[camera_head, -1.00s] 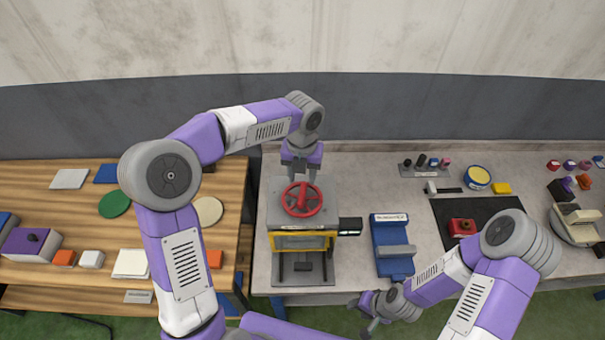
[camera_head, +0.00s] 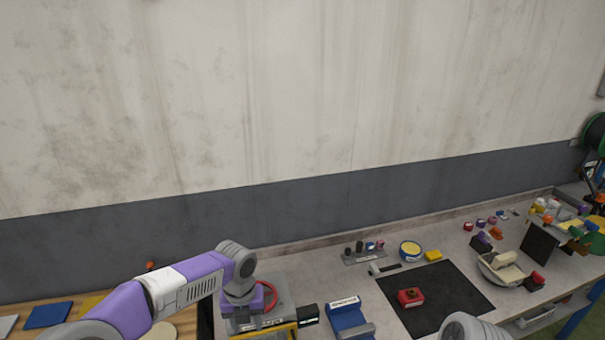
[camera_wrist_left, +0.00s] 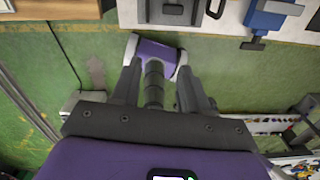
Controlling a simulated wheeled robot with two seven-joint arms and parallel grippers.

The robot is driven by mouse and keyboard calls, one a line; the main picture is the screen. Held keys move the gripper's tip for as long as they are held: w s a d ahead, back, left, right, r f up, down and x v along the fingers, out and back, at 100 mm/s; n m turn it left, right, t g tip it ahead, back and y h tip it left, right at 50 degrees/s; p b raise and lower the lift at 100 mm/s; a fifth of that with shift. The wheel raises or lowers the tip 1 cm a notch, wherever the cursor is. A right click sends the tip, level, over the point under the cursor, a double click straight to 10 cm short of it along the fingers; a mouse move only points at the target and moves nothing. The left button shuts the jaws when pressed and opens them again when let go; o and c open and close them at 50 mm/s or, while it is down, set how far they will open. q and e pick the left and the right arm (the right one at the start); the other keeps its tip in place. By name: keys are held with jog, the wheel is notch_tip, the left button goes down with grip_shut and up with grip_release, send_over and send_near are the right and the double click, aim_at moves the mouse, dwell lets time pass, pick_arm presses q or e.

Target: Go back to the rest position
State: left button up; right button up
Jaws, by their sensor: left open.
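My left arm reaches in from the lower left in the head view, and my left gripper (camera_head: 246,303) hangs beside the red handwheel (camera_head: 268,299). The handwheel is partly hidden behind it. In the left wrist view the two dark fingers (camera_wrist_left: 158,92) stand apart, with the green floor and purple and grey parts showing beyond them. I see nothing clamped between the fingers. Of my right arm only a grey rounded joint shows at the bottom edge of the head view; its gripper is out of frame.
The bench holds a blue fixture (camera_head: 347,318), a black mat (camera_head: 447,299) with a red block (camera_head: 410,297), a yellow-topped round tin (camera_head: 411,250) and a yellow block (camera_head: 433,256). A wooden table (camera_head: 22,323) is at lower left. A wall stands behind.

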pick_arm(q)
jog(key=s+d+f+n+h+b, duration=0.25)
jog(key=f+n, duration=0.35)
jog(key=f, duration=0.4)
jog(key=s+d+f+n+g+h+b, duration=0.15)
jog(key=s+f+n+b, duration=0.35)
jog(key=f, duration=0.6)
jog(key=s+d+f+n+t+h+b, duration=0.1)
jog(key=d+f+n+b, duration=0.2)
jog(key=f+n, duration=0.55)
jog(key=s+a+f+n+b, duration=0.1)
jog(key=s+f+n+b, duration=0.3)
jog(key=s+f+n, duration=0.2)
jog(key=s+a+f+n+t+y+b, duration=0.1)
jog(key=s+a+f+n+b, duration=0.1)
jog(key=s+f+n, duration=0.4)
notch_tip(320, 180, down, 7)
jog(key=n+b, duration=0.1)
jog(key=n, duration=0.4)
jog(key=shift+a+b, duration=0.25)
jog(key=shift+b, duration=0.1)
pick_arm(e)
notch_tip(320, 180, down, 19)
jog(key=shift+w, duration=0.35)
pick_arm(q)
jog(key=shift+s+a+r+n, duration=0.1)
jog(key=shift+n, duration=0.15)
pick_arm(e)
jog(key=shift+a+r, duration=0.1)
jog(key=shift+a, duration=0.05)
